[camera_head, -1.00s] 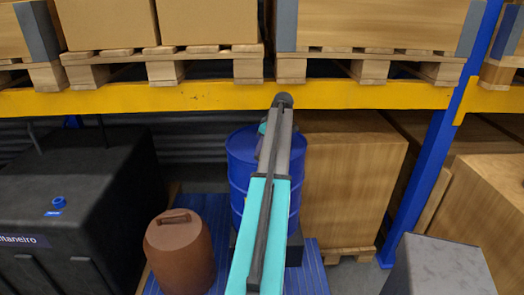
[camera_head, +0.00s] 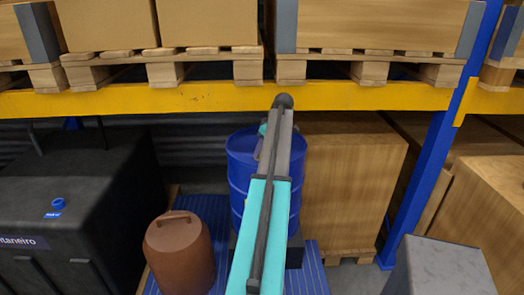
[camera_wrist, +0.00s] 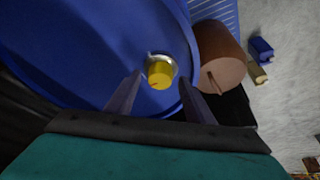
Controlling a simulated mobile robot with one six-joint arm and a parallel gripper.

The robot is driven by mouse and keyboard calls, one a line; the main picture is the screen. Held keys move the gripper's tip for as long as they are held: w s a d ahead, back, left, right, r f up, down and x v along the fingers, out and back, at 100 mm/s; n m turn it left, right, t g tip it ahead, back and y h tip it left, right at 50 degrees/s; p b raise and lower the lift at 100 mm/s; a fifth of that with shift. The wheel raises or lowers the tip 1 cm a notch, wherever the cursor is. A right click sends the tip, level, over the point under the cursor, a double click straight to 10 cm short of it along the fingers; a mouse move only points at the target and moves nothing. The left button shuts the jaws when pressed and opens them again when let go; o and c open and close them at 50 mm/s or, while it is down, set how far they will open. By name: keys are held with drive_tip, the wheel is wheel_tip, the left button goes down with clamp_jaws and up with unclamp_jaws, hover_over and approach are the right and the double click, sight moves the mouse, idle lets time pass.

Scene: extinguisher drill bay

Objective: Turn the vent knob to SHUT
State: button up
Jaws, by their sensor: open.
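The vent knob (camera_wrist: 160,72) is a yellow knob on a pale metal collar, on the blue drum's top (camera_wrist: 90,50) in the wrist view. My gripper (camera_wrist: 162,80) is open, with one dark finger to each side of the knob in the picture. I cannot tell whether the fingers are level with the knob or above it; no contact shows. In the head view the blue drum (camera_head: 240,170) stands behind my arm, which hides the knob and most of the gripper. No SHUT marking can be read.
A brown jug (camera_head: 180,252) stands beside the drum and shows in the wrist view too (camera_wrist: 220,55). A black tank (camera_head: 70,200) is at left, a wooden crate (camera_head: 350,180) at right. A yellow rack beam (camera_head: 180,97) crosses above the drum.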

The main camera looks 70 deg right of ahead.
drive_tip(key=b+v, duration=0.3)
drive_tip(key=v, duration=1)
drive_tip(key=shift+s+r, duration=0.2)
drive_tip(key=shift+r, duration=0.1)
